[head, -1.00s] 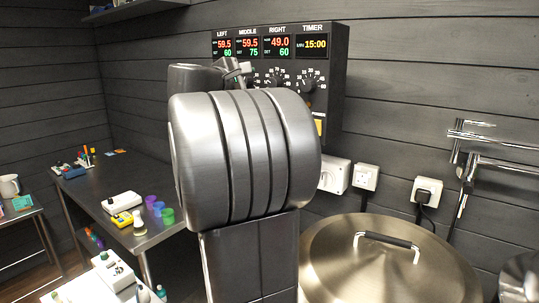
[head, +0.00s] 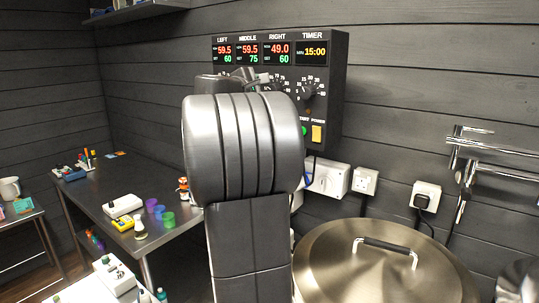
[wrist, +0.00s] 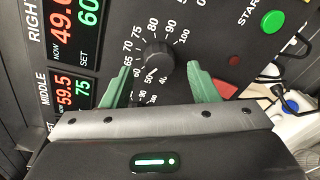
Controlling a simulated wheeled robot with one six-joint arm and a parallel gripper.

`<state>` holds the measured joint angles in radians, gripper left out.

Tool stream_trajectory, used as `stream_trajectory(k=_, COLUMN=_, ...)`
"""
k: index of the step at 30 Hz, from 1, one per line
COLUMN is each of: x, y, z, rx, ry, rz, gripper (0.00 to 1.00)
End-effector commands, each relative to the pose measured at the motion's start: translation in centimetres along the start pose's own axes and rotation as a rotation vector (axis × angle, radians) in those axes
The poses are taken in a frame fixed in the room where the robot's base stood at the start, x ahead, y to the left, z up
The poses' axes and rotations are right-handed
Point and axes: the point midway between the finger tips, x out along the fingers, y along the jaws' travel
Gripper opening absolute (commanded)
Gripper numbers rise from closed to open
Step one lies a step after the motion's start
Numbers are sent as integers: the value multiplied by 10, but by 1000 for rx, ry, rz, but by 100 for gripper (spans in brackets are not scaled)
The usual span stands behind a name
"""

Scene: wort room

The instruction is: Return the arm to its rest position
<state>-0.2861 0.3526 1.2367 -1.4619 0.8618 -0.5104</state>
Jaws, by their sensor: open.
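My gripper (wrist: 158,70) is open in the wrist view, with its two green fingers apart and nothing held. A black knob (wrist: 153,60) on a temperature dial shows between and beyond the fingertips; I cannot tell whether they touch it. The dial is on the black control panel (head: 338,90) on the wall. The panel's displays read left 59.5, middle 59.5, right 49.0 and timer 15:00. In the head view my arm stands in front of the panel and hides its lower left part and most of my gripper.
A large steel kettle lid (head: 330,262) lies at the lower right. Metal pipes (head: 468,160) stick out from the wall at right. Sockets (head: 364,181) sit below the panel. A dark table (head: 110,185) with small containers stands at left. A shelf (head: 135,12) is above it.

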Motion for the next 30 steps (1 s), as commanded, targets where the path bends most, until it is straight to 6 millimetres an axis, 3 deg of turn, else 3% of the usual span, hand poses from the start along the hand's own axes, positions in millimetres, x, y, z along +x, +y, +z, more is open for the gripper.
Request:
stream_trajectory(k=2, x=17, y=2, z=2, rx=-1, ry=-3, rz=-2, gripper=54)
stream_trajectory(k=30, x=15, y=-3, z=1, rx=832, ry=50, rz=76, gripper=54)
